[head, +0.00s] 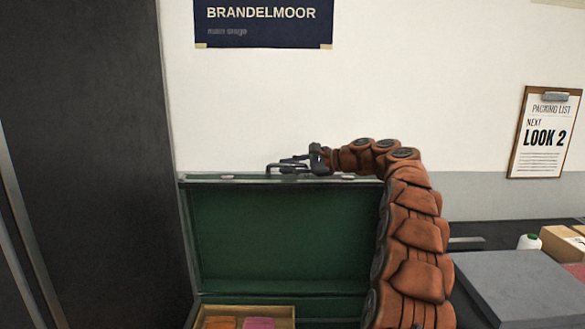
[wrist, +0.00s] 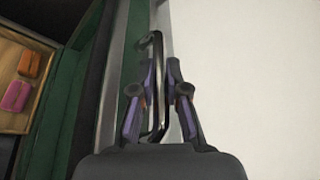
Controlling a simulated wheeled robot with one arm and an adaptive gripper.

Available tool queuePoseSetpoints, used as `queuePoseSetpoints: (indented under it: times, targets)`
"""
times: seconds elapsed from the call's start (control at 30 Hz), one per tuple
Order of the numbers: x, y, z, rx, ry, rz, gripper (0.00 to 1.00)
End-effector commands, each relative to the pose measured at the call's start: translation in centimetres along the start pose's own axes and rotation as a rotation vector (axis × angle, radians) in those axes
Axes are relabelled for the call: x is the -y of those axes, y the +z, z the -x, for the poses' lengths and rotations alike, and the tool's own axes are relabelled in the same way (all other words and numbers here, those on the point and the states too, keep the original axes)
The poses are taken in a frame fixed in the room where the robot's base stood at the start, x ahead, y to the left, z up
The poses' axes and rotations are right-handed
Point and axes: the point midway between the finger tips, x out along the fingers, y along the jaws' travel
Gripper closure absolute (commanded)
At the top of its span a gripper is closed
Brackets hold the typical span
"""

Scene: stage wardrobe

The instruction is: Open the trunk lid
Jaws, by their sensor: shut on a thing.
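The trunk lid (head: 280,235) is raised about upright, its green lining facing me in the head view. Its handle (head: 285,167) is on the lid's top edge. The handle also shows as a dark bar in the wrist view (wrist: 155,60). My gripper (head: 308,163) is at the lid's top edge, shut on the handle. In the wrist view my gripper's fingers (wrist: 163,95) lie on both sides of the handle. The trunk's lower part is mostly below the head view's edge, and my arm covers the lid's right side.
A wooden tray (head: 290,312) with an orange and a pink item sits in the trunk. A dark panel (head: 85,150) stands close at left. A grey box (head: 515,285), a white bottle (head: 529,242) and a cardboard box (head: 563,244) are at right. A white wall is behind.

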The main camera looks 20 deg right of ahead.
Motion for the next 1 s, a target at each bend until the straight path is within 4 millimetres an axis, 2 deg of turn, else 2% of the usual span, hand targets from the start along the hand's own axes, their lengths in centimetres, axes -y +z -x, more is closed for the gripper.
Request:
queuePoseSetpoints:
  times: [0.3, 0.33, 0.43, 1.0]
  targets:
    - [0.34, 0.54, 0.00, 0.006, -0.005, 0.005, 1.00]
    - [0.34, 0.54, -0.02, 0.006, -0.005, 0.005, 0.85]
    - [0.27, 0.49, -0.05, 0.005, -0.003, 0.005, 0.75]
    - [-0.09, 0.12, -0.13, 0.002, 0.003, 0.001, 0.75]
